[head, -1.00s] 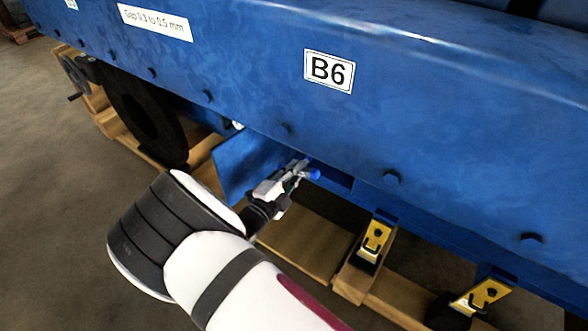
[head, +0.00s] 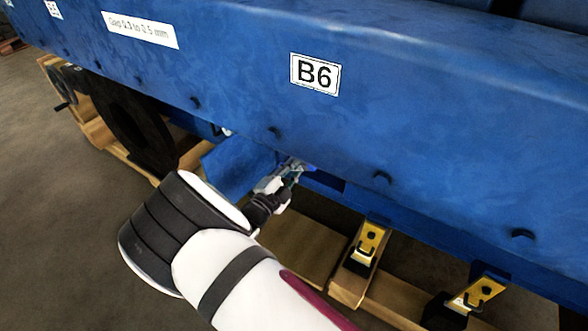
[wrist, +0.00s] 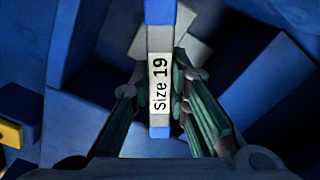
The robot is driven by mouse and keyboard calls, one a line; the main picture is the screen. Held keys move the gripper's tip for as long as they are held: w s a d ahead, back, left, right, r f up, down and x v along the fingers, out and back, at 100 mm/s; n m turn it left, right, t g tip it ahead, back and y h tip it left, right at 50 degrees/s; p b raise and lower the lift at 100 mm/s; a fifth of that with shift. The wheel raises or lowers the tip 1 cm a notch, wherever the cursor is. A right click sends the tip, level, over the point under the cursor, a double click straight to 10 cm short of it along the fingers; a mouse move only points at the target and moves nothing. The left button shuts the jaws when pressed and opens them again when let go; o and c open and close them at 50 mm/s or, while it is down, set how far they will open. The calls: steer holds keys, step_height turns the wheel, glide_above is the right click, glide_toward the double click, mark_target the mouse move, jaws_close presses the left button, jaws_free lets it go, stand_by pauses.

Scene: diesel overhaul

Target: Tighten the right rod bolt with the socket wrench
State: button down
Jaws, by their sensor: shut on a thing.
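My gripper (head: 288,175) reaches under the blue engine side in the head view. In the wrist view my gripper (wrist: 156,92) has its two fingers on either side of a long bar labelled "Size 19", the socket wrench (wrist: 159,68). It is shut on that wrench, which runs upward out of the picture and has blue parts above and below the label. In the head view only a small blue bit shows by the fingertips. The right rod bolt and the wrench's socket end cannot be made out in either view.
The blue engine block (head: 400,130) with its "B6" label (head: 315,73) overhangs my gripper. An open blue cover (head: 235,168) stands just left of it. Yellow brackets (head: 369,240) and wooden beams (head: 290,245) lie below right. Open floor (head: 50,220) is at left.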

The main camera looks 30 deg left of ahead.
steer(key=shift+w, duration=0.65)
steer(key=m+b, duration=0.1)
steer(key=m, duration=0.5)
steer(key=shift+m, duration=0.4)
steer(key=shift+d+n, duration=0.1)
steer(key=shift+n, duration=0.2)
steer(key=shift+s, duration=0.15)
steer(key=shift+s+p, duration=0.8)
steer(key=shift+s, duration=0.85)
steer(key=shift+s+a, duration=0.1)
steer(key=shift+a, duration=0.1)
